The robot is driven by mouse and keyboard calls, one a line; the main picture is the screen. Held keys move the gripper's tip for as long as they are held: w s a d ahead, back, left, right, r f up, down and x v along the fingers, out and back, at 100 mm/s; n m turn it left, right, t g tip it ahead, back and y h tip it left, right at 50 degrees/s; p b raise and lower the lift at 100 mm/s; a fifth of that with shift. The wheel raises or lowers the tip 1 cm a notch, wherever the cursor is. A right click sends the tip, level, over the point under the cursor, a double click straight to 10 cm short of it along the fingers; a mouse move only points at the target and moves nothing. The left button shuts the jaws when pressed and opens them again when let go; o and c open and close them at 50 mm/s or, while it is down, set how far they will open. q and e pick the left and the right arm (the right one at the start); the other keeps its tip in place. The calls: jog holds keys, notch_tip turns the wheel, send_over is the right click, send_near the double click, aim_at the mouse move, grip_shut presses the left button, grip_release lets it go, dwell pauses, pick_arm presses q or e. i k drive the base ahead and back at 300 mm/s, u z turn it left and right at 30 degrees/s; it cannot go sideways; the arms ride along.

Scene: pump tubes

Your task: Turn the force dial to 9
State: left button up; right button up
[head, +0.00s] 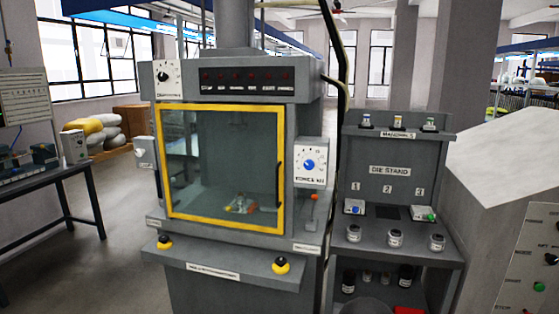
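A blue dial (309,165) sits on a white panel (310,178) at the right of the press's yellow-framed door. Its label seems to read as a force in kN, but it is blurred. Small marks ring the dial; its setting is too small to read. A second dial (163,77), black on a white plate, sits at the upper left of the press (262,60); its label is unreadable. Neither of my grippers shows in the head view, and nothing touches either dial.
The yellow-framed glass door (225,165) is closed. A shelf with two yellow-and-black buttons (281,266) juts out below it. A grey die stand (389,170) with jars is to the right. A table (40,172) stands at left, with open floor between.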

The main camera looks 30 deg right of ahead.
aim_at(309, 165)
jog(key=z, duration=0.1)
jog(key=i, duration=1.05)
jog(key=z, duration=0.95)
jog(key=i, duration=0.6)
jog(key=z, duration=0.45)
jog(key=k, duration=0.9)
jog(key=z, duration=0.15)
jog(key=i, duration=1.05)
jog(key=u, duration=0.05)
